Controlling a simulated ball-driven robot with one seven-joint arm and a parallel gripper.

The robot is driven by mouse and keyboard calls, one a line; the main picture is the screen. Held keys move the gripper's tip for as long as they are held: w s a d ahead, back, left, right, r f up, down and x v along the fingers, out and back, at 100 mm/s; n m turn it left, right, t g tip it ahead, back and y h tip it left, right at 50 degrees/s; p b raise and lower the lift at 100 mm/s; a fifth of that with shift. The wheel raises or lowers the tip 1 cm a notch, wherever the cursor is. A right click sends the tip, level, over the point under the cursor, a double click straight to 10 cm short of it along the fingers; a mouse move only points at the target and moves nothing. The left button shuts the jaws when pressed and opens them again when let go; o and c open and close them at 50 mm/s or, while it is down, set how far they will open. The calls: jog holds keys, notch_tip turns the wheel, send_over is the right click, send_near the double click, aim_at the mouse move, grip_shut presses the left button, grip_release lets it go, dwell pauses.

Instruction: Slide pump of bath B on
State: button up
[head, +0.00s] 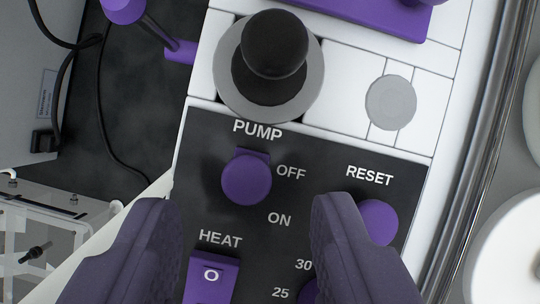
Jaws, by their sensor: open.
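The pump control is a round purple knob (246,178) on a black panel (290,205), under the word PUMP. The knob sits level with the OFF label and above the ON label. A short purple piece shows just above it. My gripper (245,225) is open, with one purple finger at the lower left and one at the lower right. The knob lies ahead of the gap between the fingertips, and neither finger appears to touch it. No bath letter is readable on the panel.
A purple RESET button (377,222) is close by the right finger and partly hidden. A HEAT switch (211,276) marked O lies below the pump knob. A black knob on a grey disc (272,62) stands above the panel. Cables (101,100) hang at left.

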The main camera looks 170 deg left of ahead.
jog(key=shift+x, duration=1.2)
grip_shut()
jog(key=shift+a, duration=0.1)
jog(key=shift+s+a+f, duration=0.1)
jog(key=shift+s+a, duration=0.1)
jog(key=shift+s, duration=0.05)
jog(key=shift+s+a+b, duration=0.35)
jog(key=shift+s+a, duration=0.15)
jog(key=shift+a, duration=0.15)
grip_release()
jog(key=shift+r, duration=0.2)
